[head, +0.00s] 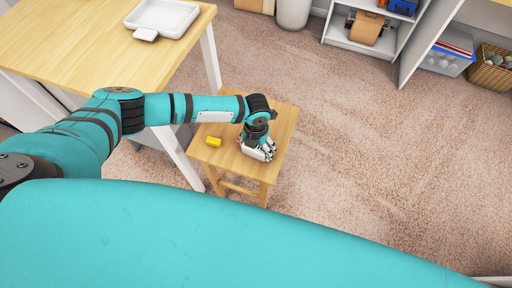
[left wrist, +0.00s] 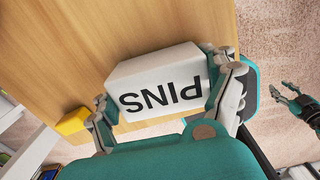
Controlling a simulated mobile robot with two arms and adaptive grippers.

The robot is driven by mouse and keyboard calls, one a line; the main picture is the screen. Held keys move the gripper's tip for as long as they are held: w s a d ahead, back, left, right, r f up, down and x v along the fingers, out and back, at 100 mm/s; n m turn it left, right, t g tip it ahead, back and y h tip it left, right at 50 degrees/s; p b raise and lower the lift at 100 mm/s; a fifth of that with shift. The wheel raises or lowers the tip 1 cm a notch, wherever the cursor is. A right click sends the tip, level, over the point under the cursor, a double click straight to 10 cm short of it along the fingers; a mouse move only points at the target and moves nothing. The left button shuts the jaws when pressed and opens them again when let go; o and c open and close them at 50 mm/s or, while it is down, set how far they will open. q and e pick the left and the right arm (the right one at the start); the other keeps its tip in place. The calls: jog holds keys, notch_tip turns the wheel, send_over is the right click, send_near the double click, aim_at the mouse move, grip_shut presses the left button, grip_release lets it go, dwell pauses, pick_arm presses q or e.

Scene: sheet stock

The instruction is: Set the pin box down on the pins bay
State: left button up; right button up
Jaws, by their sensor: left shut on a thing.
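The white pin box (left wrist: 158,88) with "PINS" in black letters shows upside down in the left wrist view. My left gripper (left wrist: 165,106) is shut on it, with a finger at each end. In the head view my left gripper (head: 258,146) and the box (head: 257,154) are at the small wooden stool (head: 283,122); I cannot tell whether the box touches its top. My right gripper (left wrist: 294,99) shows at the right edge of the left wrist view, fingers apart and empty. I cannot make out a marked pins bay.
A yellow block (head: 213,142) lies on the stool, left of the box. A wooden table (head: 75,35) bears a white tray (head: 166,17) at its far side. Shelves (head: 362,40) and a wicker basket (head: 490,68) stand at the back right. The carpet between is clear.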

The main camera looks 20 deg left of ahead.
pick_arm(q)
jog(key=shift+r, duration=0.15)
jog(key=shift+r+p, duration=1.1)
jog(key=shift+p, duration=0.05)
jog(key=shift+r+p, duration=2)
jog(key=shift+r, duration=0.25)
